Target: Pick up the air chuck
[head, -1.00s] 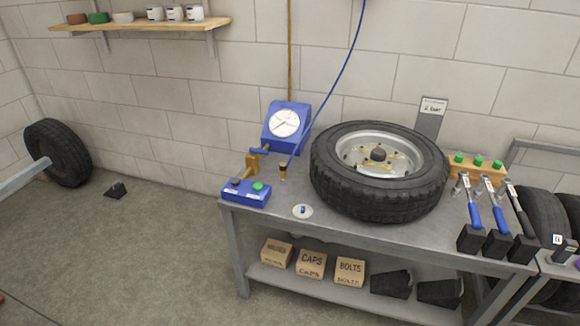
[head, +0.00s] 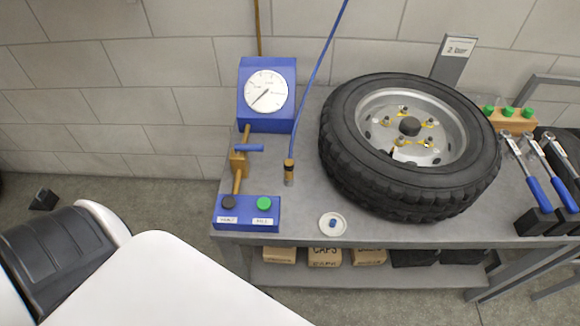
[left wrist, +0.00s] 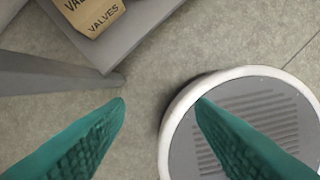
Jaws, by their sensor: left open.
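The air chuck (head: 289,172) is a small brass-coloured fitting with a grey tip, at the end of a blue hose (head: 316,75). It stands roughly upright on the grey bench, between the blue gauge unit and the tyre. My left gripper (left wrist: 160,102) shows in the left wrist view with its two green fingers apart and nothing between them. It is over the floor beside a bench leg, away from the air chuck. The left fingers are not visible in the head view. My right gripper is in neither view.
A blue gauge (head: 266,95) and a blue button box (head: 247,213) stand left of the chuck. A large tyre (head: 345,170) lies to its right. A small white dish (head: 333,224) is near the bench's front edge. Boxes sit on the lower shelf (head: 370,275).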

